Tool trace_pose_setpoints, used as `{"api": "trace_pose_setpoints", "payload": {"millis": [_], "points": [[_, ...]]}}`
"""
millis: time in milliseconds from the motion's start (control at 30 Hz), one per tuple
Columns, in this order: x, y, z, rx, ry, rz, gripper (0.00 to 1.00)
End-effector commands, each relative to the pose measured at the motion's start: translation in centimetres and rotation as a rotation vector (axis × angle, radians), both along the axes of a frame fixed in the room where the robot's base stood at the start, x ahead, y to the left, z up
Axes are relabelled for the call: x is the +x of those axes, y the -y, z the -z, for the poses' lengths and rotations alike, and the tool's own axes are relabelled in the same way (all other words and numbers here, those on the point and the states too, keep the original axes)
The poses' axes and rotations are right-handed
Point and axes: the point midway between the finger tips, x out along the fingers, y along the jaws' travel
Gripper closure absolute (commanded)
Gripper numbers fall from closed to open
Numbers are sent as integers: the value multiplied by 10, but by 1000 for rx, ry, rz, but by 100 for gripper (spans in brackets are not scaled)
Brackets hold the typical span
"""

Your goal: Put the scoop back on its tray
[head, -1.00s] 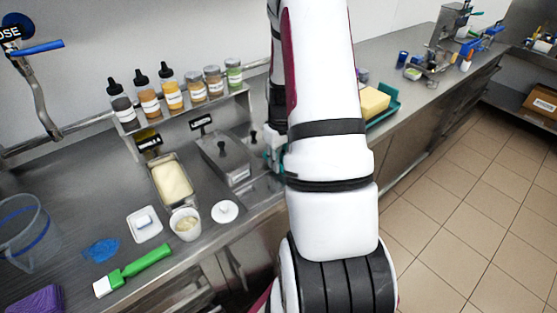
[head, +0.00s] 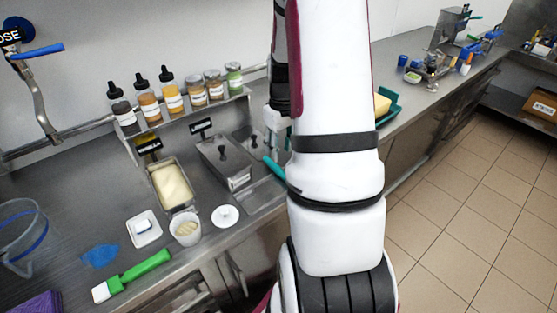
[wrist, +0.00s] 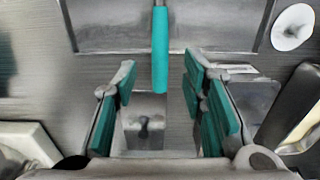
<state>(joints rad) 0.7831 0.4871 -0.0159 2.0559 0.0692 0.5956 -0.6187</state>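The scoop's teal handle (wrist: 160,50) lies along the upper middle of the wrist view; its metal end reaches over a grey metal tray (wrist: 100,35). In the head view the handle (head: 274,167) slants beside the lidded steel containers, over the flat tray (head: 258,198). The scoop's bowl is hidden in the head view. My gripper (wrist: 158,68) is open, with a teal-padded finger on each side of the handle's end and clear gaps to both. In the head view my gripper (head: 276,130) is above the handle, partly hidden by my arm.
Lidded steel containers (head: 224,160) stand close left of the tray. A bottle shelf (head: 190,107) stands behind. A teal tray (head: 386,107) with a yellow block is to the right.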

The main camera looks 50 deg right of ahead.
Motion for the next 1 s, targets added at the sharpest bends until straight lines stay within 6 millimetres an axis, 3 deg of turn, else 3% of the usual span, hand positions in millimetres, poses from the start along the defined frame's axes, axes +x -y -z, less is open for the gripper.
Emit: {"api": "trace_pose_setpoints", "payload": {"millis": [200, 567, 667, 733, 867, 1000], "points": [[0, 1, -37, -3, 2, 0, 62], [2, -5, -58, -4, 5, -7, 62], [10, -24, -79, -25, 28, -22, 62], [16, -46, -101, -43, 52, -39, 62], [22, -102, -146, -79, 113, -75, 62], [13, -161, -186, -104, 183, -112, 62]]}}
